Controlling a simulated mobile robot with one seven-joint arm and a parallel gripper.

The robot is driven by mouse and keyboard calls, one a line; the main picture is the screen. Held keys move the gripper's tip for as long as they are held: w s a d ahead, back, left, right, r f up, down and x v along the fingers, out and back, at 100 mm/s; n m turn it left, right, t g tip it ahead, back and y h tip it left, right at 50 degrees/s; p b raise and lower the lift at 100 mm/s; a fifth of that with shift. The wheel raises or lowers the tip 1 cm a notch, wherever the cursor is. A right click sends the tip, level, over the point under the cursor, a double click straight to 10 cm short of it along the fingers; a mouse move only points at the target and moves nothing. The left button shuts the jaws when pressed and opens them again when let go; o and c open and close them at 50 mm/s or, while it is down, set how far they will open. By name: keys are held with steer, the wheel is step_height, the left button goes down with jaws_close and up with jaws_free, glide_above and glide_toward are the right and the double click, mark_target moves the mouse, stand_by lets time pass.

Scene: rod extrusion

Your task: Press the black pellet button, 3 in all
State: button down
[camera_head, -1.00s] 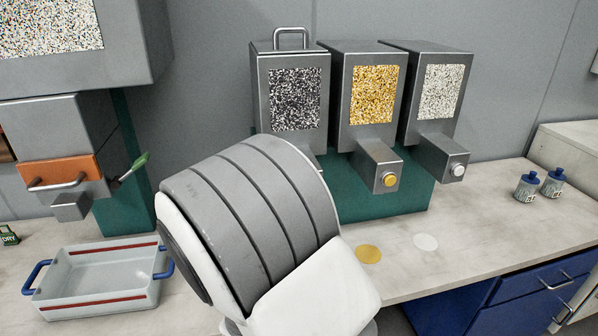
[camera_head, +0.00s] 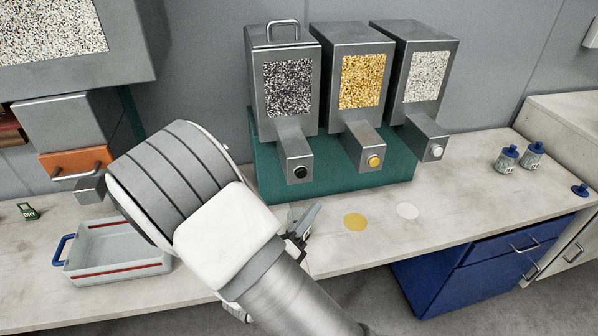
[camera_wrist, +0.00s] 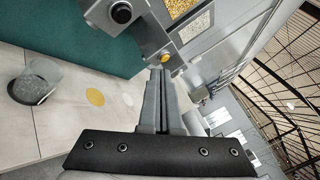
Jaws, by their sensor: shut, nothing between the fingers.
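The black pellet button (camera_head: 300,172) is a round black knob on the front of the spout under the left dispenser, whose window (camera_head: 287,82) shows black-and-white pellets. The button also shows at the top of the wrist view (camera_wrist: 121,13). My gripper (camera_head: 312,214) is shut and empty, below the black button in the head view and apart from it. In the wrist view the closed fingertips (camera_wrist: 161,74) are below and right of the black button, close in the picture to the yellow button (camera_wrist: 165,58). My arm hides part of the counter.
The yellow button (camera_head: 374,161) and white button (camera_head: 436,152) sit on neighbouring spouts. A clear cup (camera_wrist: 32,88) stands on the counter in the wrist view. Yellow (camera_head: 355,222) and white (camera_head: 407,211) discs lie on the counter. A tray (camera_head: 118,252) is at left, jars (camera_head: 507,160) at right.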

steer(key=b, duration=0.1)
glide_toward(306, 173)
steer(key=shift+w+d+r, duration=0.15)
steer(key=shift+w+d, duration=0.85)
steer(key=shift+w+d+r, duration=0.1)
steer(key=shift+w+d, duration=0.85)
steer(key=shift+d, duration=0.05)
steer(key=shift+w, duration=0.1)
stand_by(0.6)
steer(key=shift+w+a, duration=0.15)
steer(key=shift+w, duration=0.15)
steer(key=shift+w+a, duration=0.15)
steer(key=shift+w, duration=0.35)
stand_by(0.6)
steer(key=shift+s, duration=0.2)
steer(key=shift+s+d+p, duration=0.25)
steer(key=shift+s+p, duration=0.05)
steer(key=shift+s, duration=0.45)
steer(key=shift+s, duration=0.1)
